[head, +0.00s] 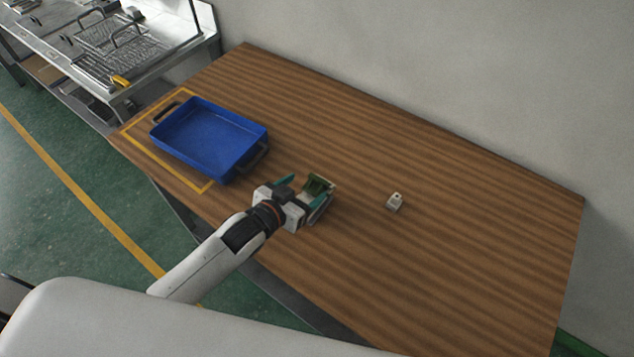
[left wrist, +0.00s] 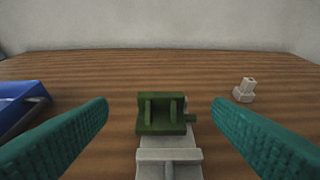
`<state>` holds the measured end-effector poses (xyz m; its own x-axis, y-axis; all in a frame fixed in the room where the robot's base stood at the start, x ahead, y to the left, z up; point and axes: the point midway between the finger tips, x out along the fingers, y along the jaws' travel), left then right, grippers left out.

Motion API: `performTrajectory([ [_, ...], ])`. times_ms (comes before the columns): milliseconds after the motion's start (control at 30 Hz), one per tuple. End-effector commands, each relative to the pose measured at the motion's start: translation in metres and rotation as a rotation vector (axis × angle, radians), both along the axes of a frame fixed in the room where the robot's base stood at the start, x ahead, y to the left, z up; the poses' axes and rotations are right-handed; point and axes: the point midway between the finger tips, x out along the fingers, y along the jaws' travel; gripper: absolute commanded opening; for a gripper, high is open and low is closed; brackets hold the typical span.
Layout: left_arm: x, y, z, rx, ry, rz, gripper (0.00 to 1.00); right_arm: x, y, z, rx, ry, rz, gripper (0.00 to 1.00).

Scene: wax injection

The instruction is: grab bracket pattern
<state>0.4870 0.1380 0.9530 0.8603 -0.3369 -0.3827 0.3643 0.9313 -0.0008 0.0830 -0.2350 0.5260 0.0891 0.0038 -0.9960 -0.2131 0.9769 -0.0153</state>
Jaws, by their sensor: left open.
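The green bracket pattern (left wrist: 154,127) has upright ribs and a small stub on its right side. It sits between the two teal fingers of my left gripper (left wrist: 160,104) in the left wrist view, with a visible gap on both sides. In the head view the bracket (head: 317,185) shows at the gripper's end, partly hidden by it. My left gripper (head: 304,191) is open over the wooden table. A pale grey piece (left wrist: 168,157) shows just in front of the bracket in the wrist view; I cannot tell whether they touch. My right gripper is not in view.
A blue tray (head: 232,167) with handles stands inside a yellow outline at the table's left. A small white part (head: 395,202) stands right of my gripper, also in the wrist view (left wrist: 244,92). The wooden table (head: 470,250) is clear to the right. A wall runs behind.

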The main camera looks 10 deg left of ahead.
Motion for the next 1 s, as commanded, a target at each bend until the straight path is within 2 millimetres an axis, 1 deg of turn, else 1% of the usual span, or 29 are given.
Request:
performTrajectory([
  [233,0.025,-0.010,-0.011,0.002,0.000,0.001,0.75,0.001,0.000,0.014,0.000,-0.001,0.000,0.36],
  [400,0.040,-0.017,-0.020,0.001,0.000,0.000,0.75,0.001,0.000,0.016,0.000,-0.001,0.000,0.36],
  [667,0.042,-0.018,-0.023,0.000,0.001,0.000,0.75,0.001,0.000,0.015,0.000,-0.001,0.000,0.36],
  [700,0.042,-0.018,-0.023,0.000,0.001,0.000,0.71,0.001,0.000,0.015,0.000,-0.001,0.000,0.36],
  [767,0.042,-0.018,-0.023,0.000,0.001,0.000,0.61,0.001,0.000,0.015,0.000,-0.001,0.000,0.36],
  [900,0.042,-0.017,-0.023,0.000,0.001,0.000,0.39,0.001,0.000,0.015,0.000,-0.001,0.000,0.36],
  [967,0.042,-0.017,-0.023,0.001,0.001,0.001,0.29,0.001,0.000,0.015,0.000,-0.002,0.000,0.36],
  [1000,0.042,-0.017,-0.023,0.000,0.001,0.000,0.27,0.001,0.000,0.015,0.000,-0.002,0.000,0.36],
])
